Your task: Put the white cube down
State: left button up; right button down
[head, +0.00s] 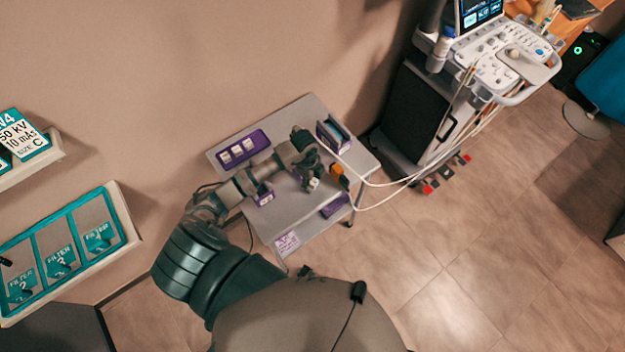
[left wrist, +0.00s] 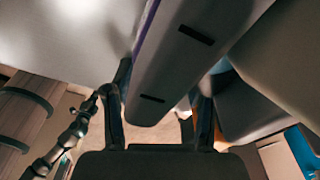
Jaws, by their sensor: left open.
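A small white piece, perhaps the white cube (head: 313,183), shows just below my left gripper (head: 310,173) over the grey table (head: 225,160). I cannot tell whether it touches the fingers or rests on the table. The gripper is open, with its arm reaching across the table from the lower left. In the left wrist view, its two dark fingers (left wrist: 160,118) stand apart, with a large grey body with black slots (left wrist: 185,60) showing between and beyond them. No white cube is clear there. My right gripper is not in view.
A purple tray with white pieces (head: 262,136) lies at the table's back left. A purple-sided holder (head: 322,138) stands at the back right, near an orange object (head: 338,170). Another purple item (head: 334,206) lies at the right front. A cart with cables (head: 415,110) stands right of the table.

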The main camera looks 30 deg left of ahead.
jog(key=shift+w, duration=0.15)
pick_arm(q)
jog(key=shift+r, duration=0.3)
notch_tip(320, 180, up, 11)
jog(key=a, duration=0.1)
jog(key=shift+a+r+p, duration=0.2)
jog(key=shift+a+p, duration=0.05)
jog(key=shift+p, duration=0.2)
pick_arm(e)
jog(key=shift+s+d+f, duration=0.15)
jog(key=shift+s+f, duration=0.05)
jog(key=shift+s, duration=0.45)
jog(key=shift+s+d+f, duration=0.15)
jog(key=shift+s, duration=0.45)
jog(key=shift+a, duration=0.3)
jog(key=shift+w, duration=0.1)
